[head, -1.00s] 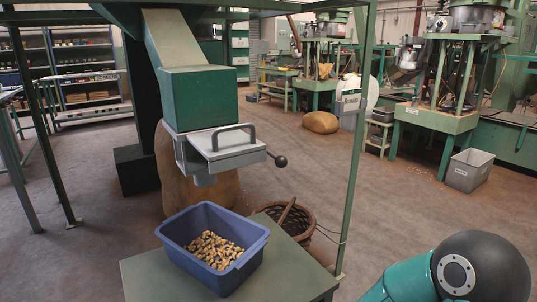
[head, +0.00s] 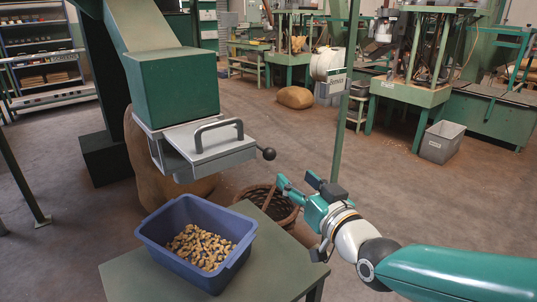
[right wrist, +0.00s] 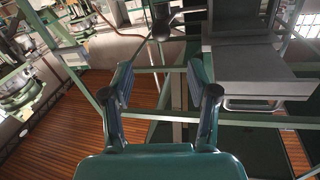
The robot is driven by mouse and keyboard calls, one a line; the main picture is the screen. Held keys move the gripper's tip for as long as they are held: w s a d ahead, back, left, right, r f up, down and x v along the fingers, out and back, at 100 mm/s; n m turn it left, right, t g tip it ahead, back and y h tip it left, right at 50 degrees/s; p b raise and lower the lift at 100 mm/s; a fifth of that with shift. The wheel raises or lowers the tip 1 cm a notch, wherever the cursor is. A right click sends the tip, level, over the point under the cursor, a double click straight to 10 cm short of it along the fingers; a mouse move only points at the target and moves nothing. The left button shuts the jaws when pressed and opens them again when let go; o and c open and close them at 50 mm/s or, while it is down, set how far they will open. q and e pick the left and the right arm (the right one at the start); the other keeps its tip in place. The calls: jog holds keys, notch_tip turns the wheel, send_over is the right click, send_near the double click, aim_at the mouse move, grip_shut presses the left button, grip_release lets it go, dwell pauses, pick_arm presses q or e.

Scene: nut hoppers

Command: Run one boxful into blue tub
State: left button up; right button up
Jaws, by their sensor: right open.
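The blue tub (head: 226,268) stands on a green table below the hopper and holds a layer of nuts (head: 200,246). The green hopper box (head: 172,84) hangs above, with a grey metal slide box (head: 208,148) under it. The slide box has a dark handle on top and a lever with a black ball knob (head: 268,154) at its right. My right gripper (head: 298,184) is open and empty, below and right of the knob, apart from it. In the right wrist view its two fingers (right wrist: 160,88) are spread, with the dark knob (right wrist: 162,28) beyond them. My left gripper is not in view.
A wicker basket (head: 262,204) stands on the floor behind the table, close to my right gripper. A thin green post (head: 347,95) rises behind the gripper. A grey bin (head: 441,142) and machines stand farther back. The table's right part (head: 285,262) is bare.

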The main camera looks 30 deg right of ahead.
aim_at(272, 157)
jog(key=w, duration=0.4)
jog(key=w+d, duration=0.1)
jog(key=w, duration=0.3)
jog(key=w+d, duration=0.1)
jog(key=w, duration=0.4)
jog(key=shift+b, duration=0.3)
jog(key=shift+a, duration=0.1)
jog(key=shift+c, duration=0.3)
grip_shut()
